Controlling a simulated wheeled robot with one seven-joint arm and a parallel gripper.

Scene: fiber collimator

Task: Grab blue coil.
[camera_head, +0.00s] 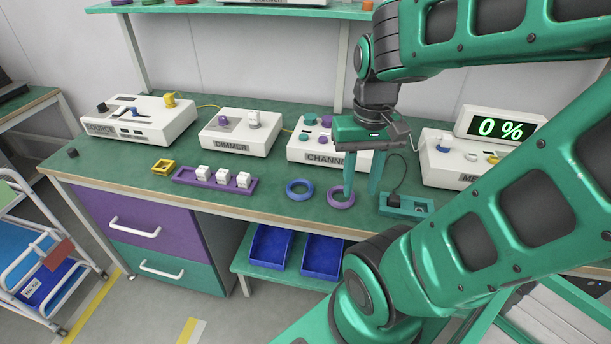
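The blue coil (299,189) is a flat ring lying on the green bench top (270,178) near its front edge. A purple coil (341,197) lies just to its right. My gripper (362,188) points down, its two green fingers spread apart. The left finger stands over the purple coil and hides part of it; the right finger is over the bench to the right. I cannot tell how high the fingertips are above the bench. Nothing shows between the fingers. The blue coil is apart from my gripper, to its left.
A purple tray (214,187) with white cubes and a yellow square frame (163,166) lie left. SOURCE (138,119), DIMMER (240,133) and CHANNEL (305,150) boxes stand behind. A green holder (406,204) lies right, near a display (500,126) reading 0 %. A shelf (230,8) hangs above.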

